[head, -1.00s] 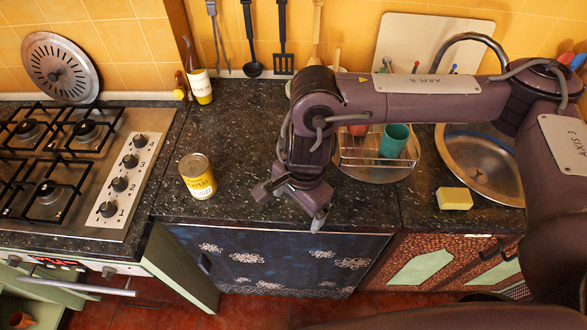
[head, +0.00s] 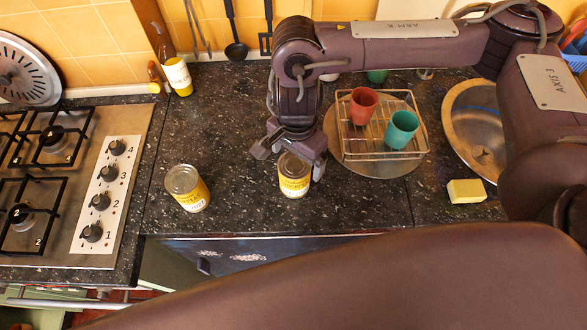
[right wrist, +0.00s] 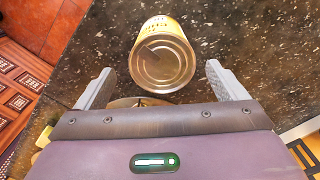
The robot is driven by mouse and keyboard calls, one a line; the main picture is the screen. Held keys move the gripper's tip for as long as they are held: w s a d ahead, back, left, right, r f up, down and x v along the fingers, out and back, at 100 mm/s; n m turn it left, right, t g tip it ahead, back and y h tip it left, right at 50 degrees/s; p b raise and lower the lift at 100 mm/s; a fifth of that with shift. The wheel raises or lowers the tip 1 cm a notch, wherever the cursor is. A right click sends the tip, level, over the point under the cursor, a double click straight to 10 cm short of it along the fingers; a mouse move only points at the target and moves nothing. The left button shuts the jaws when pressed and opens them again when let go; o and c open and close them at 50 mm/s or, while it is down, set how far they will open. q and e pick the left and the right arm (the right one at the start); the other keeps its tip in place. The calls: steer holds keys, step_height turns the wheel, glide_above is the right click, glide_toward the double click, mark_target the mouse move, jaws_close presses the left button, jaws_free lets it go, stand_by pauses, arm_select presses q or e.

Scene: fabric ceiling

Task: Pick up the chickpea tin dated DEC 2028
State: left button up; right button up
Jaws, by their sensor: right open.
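Two yellow tins with silver lids stand upright on the dark speckled worktop. The left tin (head: 188,187) stands alone near the hob. The right tin (head: 295,184) stands under my right gripper (head: 290,160), whose fingers partly cover its lid. The small print on both labels is too small to read surely, so I cannot tell which is DEC 2028. In the right wrist view, the right tin (right wrist: 162,58) shows its lid between the open fingers of the right gripper (right wrist: 160,85), with a gap on each side. My left gripper is not in view.
A wire rack (head: 380,154) with a red cup (head: 362,105) and a teal cup (head: 401,129) stands right of the gripper. A yellow sponge (head: 466,191) lies near the sink (head: 476,130). The hob (head: 60,185) is at left. The worktop between the tins is clear.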

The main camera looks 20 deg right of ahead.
mark_target(295, 164)
steer(key=shift+s+f, duration=0.2)
steer(key=shift+f+p, duration=0.4)
steer(key=f, duration=0.1)
steer(key=p, duration=0.1)
steer(key=f, duration=0.1)
steer(key=shift+w+a+f+p, duration=0.15)
steer(key=shift+w+f+p, duration=0.1)
steer(key=shift+f+p, duration=0.1)
steer(key=shift+f, duration=0.7)
steer(key=c, duration=0.6)
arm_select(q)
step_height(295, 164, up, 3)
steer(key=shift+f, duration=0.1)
arm_select(e)
steer(key=c, duration=0.8)
steer(key=shift+r, duration=0.1)
